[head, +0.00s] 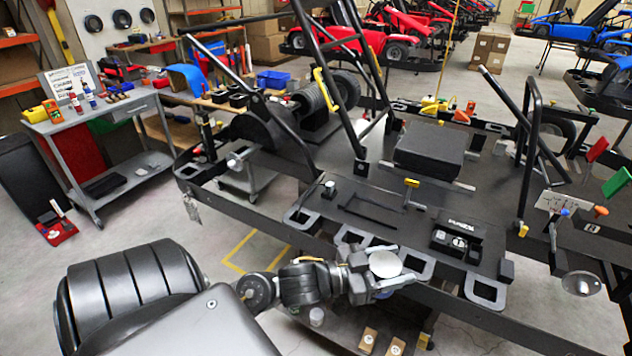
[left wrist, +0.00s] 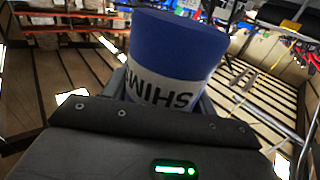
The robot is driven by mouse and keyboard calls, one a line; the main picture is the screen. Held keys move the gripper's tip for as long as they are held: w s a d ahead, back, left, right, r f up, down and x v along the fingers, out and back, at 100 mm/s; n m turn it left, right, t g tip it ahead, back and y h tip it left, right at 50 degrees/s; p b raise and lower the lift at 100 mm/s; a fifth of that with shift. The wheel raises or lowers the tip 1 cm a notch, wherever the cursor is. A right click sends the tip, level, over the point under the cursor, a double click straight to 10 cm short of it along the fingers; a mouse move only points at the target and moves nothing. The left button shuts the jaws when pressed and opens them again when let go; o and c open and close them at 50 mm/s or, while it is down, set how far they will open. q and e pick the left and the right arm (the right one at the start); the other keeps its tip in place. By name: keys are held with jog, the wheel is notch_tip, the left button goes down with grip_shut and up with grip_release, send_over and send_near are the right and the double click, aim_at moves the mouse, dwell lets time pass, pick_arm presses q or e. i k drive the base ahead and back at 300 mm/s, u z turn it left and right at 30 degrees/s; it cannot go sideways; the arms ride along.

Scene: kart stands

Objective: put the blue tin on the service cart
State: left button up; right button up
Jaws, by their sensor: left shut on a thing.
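The blue tin (left wrist: 178,50) fills the middle of the left wrist view, with a pale label band reading SHIMS. In the head view a pale round end of it (head: 385,262) shows between the fingers. My left gripper (head: 374,276) is shut on the tin, at the near edge of the black kart stand. Whether the tin touches the stand cannot be told. The grey service cart (head: 132,104) stands at the far left of the head view, well apart from the gripper. My right gripper is not in view.
Small bottles (head: 88,97) and a yellow item (head: 36,113) stand on the cart's top. The kart stand (head: 340,225), with black frame tubes, fills the middle and right. Bare floor lies between the cart and my arm.

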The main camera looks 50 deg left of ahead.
aim_at(140, 95)
jog(key=u, duration=3.2)
jog(key=i, duration=4.85)
jog(key=z, duration=2.1)
jog(key=i, duration=0.65)
